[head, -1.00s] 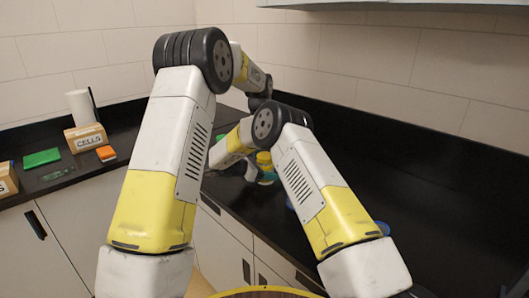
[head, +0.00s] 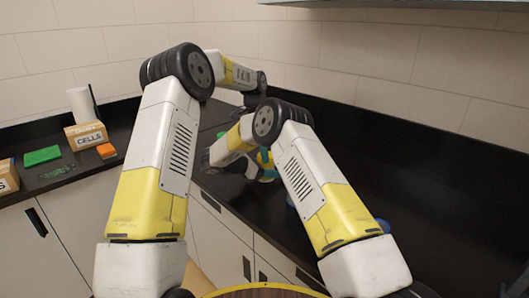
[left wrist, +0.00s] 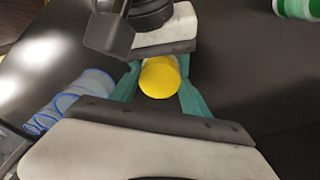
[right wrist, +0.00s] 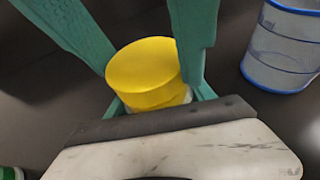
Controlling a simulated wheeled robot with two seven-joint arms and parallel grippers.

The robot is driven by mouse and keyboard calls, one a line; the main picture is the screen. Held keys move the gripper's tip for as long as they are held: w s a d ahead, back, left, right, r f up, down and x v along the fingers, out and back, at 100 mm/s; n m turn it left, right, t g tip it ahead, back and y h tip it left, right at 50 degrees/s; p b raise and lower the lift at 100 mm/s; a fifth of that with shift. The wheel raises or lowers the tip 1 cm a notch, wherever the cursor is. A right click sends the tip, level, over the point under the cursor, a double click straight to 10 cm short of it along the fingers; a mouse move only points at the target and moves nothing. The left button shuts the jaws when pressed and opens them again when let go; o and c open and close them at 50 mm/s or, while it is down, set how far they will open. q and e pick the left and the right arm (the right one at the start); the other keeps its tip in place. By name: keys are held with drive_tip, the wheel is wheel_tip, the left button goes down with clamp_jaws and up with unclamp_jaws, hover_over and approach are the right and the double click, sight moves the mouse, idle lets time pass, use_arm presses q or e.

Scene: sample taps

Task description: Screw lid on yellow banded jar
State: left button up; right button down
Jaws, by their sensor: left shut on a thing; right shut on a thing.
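The yellow lid (right wrist: 145,70) sits on top of the jar (right wrist: 184,98) in the right wrist view, looking level; only a pale strip of the jar shows beneath it. In the left wrist view the lid (left wrist: 160,78) lies between teal fingers. My left gripper (left wrist: 160,70) is shut on the lid, its fingers at the lid's sides. My right gripper (right wrist: 162,96) faces it from the other side, lower down, and is shut on the jar.
A blue-rimmed clear jar (right wrist: 284,48) stands close beside the held jar. A green-and-white jar (left wrist: 297,8) is at the top right of the left wrist view. A CELLS box (head: 86,136), a green block (head: 42,156) and an orange block (head: 106,150) are on the left counter.

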use_arm(q)
drive_tip(key=shift+m, duration=0.7)
drive_tip(key=o, duration=1.3)
drive_tip(key=shift+r, duration=2.3)
